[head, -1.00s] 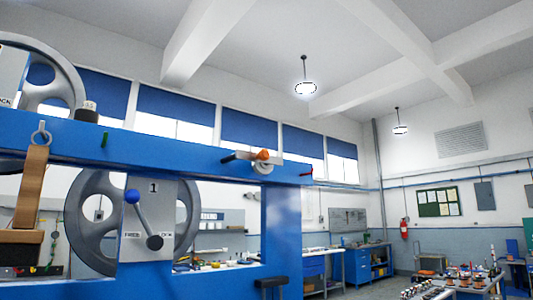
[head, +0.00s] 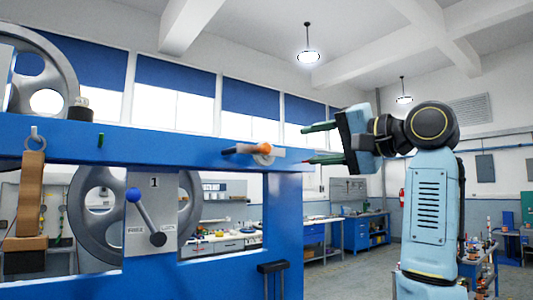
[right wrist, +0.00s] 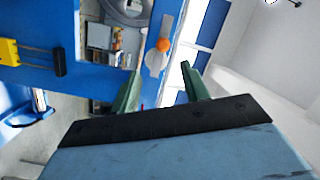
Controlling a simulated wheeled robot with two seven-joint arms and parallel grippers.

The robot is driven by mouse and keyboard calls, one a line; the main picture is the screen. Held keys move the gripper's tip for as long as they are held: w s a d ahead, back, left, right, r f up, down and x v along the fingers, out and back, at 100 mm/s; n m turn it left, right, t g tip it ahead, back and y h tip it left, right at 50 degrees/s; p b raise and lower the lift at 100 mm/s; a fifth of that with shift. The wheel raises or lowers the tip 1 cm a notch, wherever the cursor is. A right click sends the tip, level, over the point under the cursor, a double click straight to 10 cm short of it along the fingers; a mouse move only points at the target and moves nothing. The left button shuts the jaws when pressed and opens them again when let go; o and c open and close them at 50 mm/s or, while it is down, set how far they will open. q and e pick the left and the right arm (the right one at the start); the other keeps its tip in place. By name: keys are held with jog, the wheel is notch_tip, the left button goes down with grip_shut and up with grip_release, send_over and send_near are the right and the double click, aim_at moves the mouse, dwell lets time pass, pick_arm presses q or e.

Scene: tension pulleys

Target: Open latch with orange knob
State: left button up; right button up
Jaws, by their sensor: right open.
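The latch with the orange knob (head: 265,149) is mounted on the front of the blue crossbeam (head: 200,146), near its right end. The latch has a pale plate, and a dark handle sticks out to its left. My right gripper (head: 307,144) is open and empty just right of the latch, apart from it, with its green fingers pointing left. In the right wrist view the orange knob (right wrist: 163,45) shows ahead of the fingertips, roughly between them, on the pale plate (right wrist: 155,63). My right gripper (right wrist: 160,70) shows its two spread fingers there. My left gripper is not in view.
A blue-knobbed lever (head: 146,215) sits on a plate marked 1, before a grey pulley wheel (head: 93,215). Another wheel (head: 42,75) stands above the beam at left. A brown strap (head: 30,195) hangs from a hook. The blue upright (head: 284,225) stands below the latch.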

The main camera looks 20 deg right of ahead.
aim_at(269, 148)
jog(key=p+x, duration=0.2)
jog(key=x, duration=0.4)
jog(key=p+x, duration=0.2)
jog(key=x, duration=0.5)
jog(key=shift+a+r+p, duration=0.1)
jog(key=shift+r+p, duration=0.1)
jog(key=shift+p, duration=0.15)
grip_shut()
